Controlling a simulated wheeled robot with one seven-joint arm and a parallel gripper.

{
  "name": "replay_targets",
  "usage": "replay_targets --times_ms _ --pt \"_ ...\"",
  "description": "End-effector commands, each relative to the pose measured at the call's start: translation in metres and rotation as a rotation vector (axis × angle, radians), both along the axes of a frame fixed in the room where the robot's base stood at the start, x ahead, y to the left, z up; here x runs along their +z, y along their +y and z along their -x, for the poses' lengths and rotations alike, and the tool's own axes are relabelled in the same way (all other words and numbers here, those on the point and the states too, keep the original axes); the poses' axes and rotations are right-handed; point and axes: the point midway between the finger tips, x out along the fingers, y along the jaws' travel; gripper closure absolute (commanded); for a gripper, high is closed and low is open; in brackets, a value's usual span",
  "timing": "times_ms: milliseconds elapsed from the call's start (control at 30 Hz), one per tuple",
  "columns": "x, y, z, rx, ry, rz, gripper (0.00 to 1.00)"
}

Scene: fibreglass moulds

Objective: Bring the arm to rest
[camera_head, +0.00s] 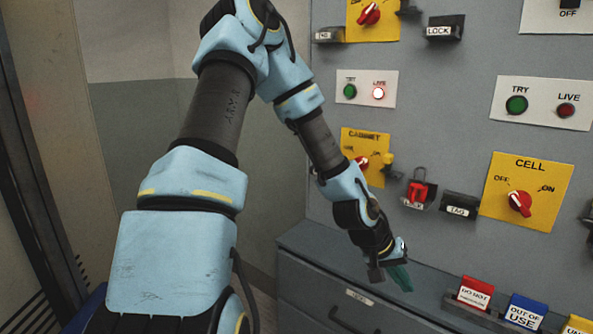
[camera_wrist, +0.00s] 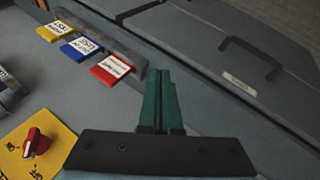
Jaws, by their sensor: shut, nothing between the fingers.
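My arm reaches up and over from the left in the head view and bends down at the right. My gripper (camera_head: 400,277) hangs in front of the grey panel, above the grey cabinet top. In the wrist view the green fingers of my gripper (camera_wrist: 160,85) lie close together, shut, with nothing held. They point over the cabinet top's edge, and I cannot tell the exact gap to it.
The panel (camera_head: 440,130) carries yellow switch plates, including the CELL plate (camera_head: 525,190), a red padlock (camera_head: 418,190) and lamps. Red (camera_head: 475,292), blue (camera_head: 525,312) and yellow tags stand in a rack at lower right. A drawer handle (camera_head: 352,322) juts out below.

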Motion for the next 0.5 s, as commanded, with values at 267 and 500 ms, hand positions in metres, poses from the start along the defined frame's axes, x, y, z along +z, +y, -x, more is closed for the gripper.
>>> replay_targets --times_ms 267,500 --pt "0.034 0.173 -0.035 0.122 -0.073 -0.382 1.00" --pt "0.089 0.279 -0.018 0.289 -0.040 -0.525 1.00"
